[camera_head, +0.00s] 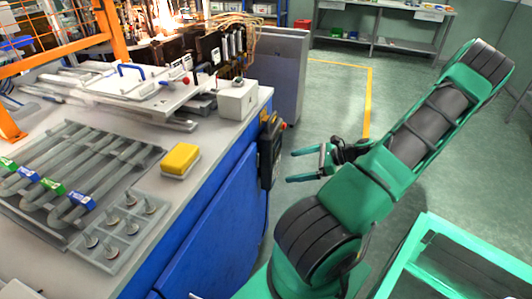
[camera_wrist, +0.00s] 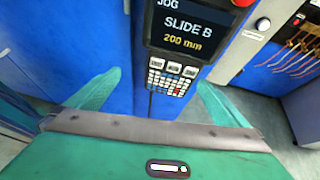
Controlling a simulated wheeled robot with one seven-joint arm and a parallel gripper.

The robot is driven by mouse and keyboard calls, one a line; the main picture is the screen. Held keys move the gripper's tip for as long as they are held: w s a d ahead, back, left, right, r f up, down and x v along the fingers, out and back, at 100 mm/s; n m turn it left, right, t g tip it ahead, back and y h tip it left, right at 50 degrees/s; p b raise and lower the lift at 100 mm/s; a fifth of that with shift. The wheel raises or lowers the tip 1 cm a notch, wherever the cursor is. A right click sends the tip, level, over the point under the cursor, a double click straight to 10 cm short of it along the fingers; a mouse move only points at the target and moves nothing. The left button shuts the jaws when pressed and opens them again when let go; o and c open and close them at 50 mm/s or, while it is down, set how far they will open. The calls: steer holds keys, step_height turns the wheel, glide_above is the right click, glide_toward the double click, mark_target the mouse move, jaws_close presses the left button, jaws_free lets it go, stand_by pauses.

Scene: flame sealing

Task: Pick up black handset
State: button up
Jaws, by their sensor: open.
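The black handset (camera_head: 270,150) hangs upright on the blue side of the workbench, near its right corner. In the wrist view the handset (camera_wrist: 192,48) shows a screen reading "SLIDE B 200 mm" and a keypad below it. My green gripper (camera_head: 305,165) is open and empty, just right of the handset, with its fingers pointing left towards it. In the wrist view the two fingers (camera_wrist: 152,95) stand apart on either side of the handset's lower part. I cannot tell the exact gap to the handset. The handset's back is hidden.
The workbench (camera_head: 222,150) has a yellow block (camera_head: 181,159), a white box (camera_head: 238,100) and a grey tray of pipes (camera_head: 85,175) on top. A grey cabinet (camera_head: 288,70) stands behind. A green-framed cart (camera_head: 465,240) is at lower right. Open floor lies beyond my arm.

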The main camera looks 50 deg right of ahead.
mark_target(277, 162)
steer(key=shift+m+t+h, duration=0.4)
steer(key=shift+m+t, duration=0.4)
steer(key=shift+m, duration=0.1)
steer(key=x, duration=0.3)
steer(key=d+x, duration=0.1)
steer(key=x, duration=0.6)
steer(key=shift+w+d, duration=0.3)
steer(key=shift+w, duration=0.2)
steer(key=shift+r, duration=0.1)
steer(key=c, duration=1.7)
steer(key=shift+r, duration=0.1)
